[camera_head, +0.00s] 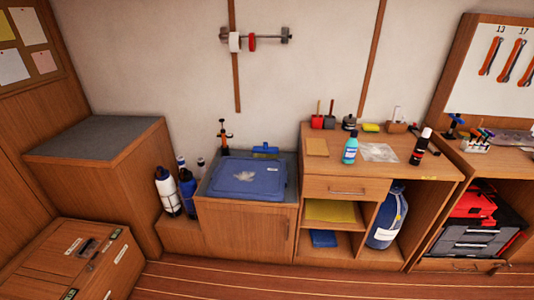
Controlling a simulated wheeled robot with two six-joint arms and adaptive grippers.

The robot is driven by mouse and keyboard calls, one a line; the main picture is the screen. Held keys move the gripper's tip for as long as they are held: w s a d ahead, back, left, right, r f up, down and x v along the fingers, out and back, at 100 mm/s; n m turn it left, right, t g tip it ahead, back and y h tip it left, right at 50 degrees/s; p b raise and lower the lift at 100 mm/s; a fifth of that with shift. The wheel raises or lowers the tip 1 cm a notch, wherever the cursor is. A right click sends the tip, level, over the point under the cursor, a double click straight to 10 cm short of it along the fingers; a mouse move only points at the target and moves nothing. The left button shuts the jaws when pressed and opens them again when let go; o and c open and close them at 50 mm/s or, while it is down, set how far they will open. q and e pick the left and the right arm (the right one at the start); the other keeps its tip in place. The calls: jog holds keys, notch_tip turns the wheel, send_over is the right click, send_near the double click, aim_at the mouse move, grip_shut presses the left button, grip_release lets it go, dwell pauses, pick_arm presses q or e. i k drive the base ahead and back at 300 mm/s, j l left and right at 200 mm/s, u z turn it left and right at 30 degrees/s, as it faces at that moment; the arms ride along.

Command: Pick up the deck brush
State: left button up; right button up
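I cannot make out a deck brush for certain. A small brown block with a pale upright piece (397,126) stands at the back right of the wooden counter and may be a brush. A blue item (265,149) behind the blue lid is partly hidden, and its kind is unclear. Neither of my grippers is in view.
The wooden counter (318,166) holds a teal bottle (350,150), a dark bottle (420,147), a clear bag (379,153) and a yellow item (371,128). A blue lid (247,178) covers the lower cabinet. The striped floor (300,284) in front is clear.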

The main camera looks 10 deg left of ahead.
aim_at(264, 151)
jog(key=i+j+z, duration=0.1)
jog(key=z, duration=0.7)
jog(key=i+j+z, duration=0.2)
jog(key=j+z, duration=0.25)
jog(key=j, duration=0.8)
jog(key=j+z, duration=0.4)
jog(key=j, duration=0.85)
